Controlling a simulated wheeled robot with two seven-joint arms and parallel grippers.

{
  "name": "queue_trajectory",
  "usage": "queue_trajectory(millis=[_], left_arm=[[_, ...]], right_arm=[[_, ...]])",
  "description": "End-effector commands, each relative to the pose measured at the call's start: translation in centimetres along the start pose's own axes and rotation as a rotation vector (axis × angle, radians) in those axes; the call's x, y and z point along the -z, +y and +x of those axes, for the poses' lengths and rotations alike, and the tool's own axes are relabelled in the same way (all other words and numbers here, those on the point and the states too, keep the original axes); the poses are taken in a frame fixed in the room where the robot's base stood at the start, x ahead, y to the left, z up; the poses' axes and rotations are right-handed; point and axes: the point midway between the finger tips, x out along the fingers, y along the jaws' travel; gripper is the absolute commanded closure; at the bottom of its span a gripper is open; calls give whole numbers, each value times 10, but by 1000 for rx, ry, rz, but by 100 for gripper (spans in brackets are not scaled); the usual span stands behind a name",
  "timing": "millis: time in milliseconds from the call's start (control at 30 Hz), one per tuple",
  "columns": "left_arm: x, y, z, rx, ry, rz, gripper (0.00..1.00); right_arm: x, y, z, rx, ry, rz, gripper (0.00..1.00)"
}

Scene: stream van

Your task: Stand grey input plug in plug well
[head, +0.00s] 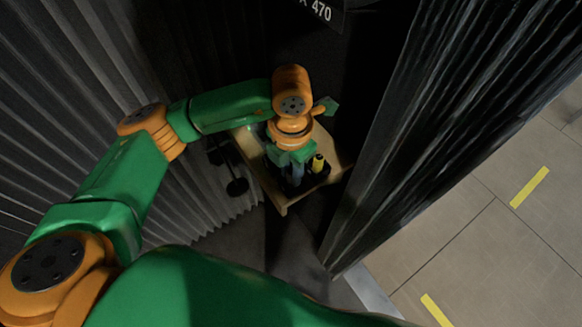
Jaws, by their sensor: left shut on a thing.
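My left gripper (291,178) points down over a small wooden table, close to its front part. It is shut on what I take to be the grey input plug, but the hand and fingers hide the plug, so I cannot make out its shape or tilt. A dark holder (320,178) lies on the table beside and beneath the fingers. I cannot tell whether it is the plug well. A yellow-topped dark piece (318,162) stands upright at the holder, just right of the fingers. My right gripper is not in view.
The wooden table (280,197) is small, with my left arm covering its back left. Dark ribbed walls or curtains (430,110) stand close on both sides. Dark round-ended pieces (237,187) lie left of the table. Tiled floor with yellow strips (530,187) is at right.

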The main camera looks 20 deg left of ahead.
Motion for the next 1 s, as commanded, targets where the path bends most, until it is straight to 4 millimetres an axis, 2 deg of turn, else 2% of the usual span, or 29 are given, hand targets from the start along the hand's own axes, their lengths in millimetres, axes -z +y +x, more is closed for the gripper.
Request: queue_trajectory(millis=[167,200,300,567,667,700,767,1000], left_arm=[[0,0,5,0,-1,0,100],[0,0,4,0,0,0,65],[0,0,3,1,0,-1,43],[0,0,2,1,0,-1,43],[0,0,-5,1,-1,-1,43],[-1,0,-6,0,-4,-1,43],[-1,0,-17,0,-6,-1,43],[-1,0,-85,-3,-7,-1,43]], right_arm=[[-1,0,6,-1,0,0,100],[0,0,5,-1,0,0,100],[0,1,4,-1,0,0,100],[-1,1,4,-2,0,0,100],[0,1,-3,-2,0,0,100],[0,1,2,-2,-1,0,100],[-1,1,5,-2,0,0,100],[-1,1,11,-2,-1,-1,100]])
